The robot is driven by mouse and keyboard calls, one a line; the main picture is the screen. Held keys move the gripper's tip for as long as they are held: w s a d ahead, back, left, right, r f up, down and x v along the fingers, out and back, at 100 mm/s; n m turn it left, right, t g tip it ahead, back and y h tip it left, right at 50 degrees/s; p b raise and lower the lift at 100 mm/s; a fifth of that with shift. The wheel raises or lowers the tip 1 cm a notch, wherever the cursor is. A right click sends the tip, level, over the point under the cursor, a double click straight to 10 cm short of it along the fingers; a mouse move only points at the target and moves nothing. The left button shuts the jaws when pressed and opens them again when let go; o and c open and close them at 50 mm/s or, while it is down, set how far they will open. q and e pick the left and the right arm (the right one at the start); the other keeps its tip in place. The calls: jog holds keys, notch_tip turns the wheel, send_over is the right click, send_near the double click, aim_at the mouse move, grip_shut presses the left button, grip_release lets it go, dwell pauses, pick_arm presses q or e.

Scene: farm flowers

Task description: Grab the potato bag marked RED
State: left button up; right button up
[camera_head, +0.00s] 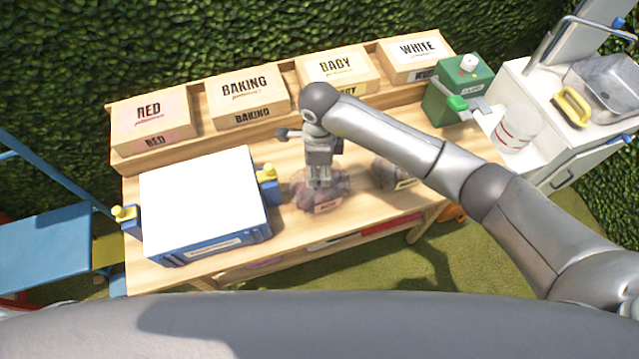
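A translucent bag of dark potatoes (330,198) stands on the wooden table, with a small pinkish-red label low on its front. The label's word is too small to read. My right gripper (319,183) points down at the top of this bag, and its fingertips overlap the bag's upper part. I cannot tell whether the fingers are closed on it. A second bag (389,172) with a yellowish label lies to the right, partly hidden by my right arm. My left gripper is not in view.
Boxes marked RED (150,118), BAKING (246,92), BABY (338,66) and WHITE (418,46) line the back shelf. A blue device with a white top (203,200) stands left of the bag. A green machine (458,90) stands at the right end.

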grip_shut()
jog(key=shift+w+r, duration=0.1)
jog(key=shift+r, duration=0.05)
dwell(0.4)
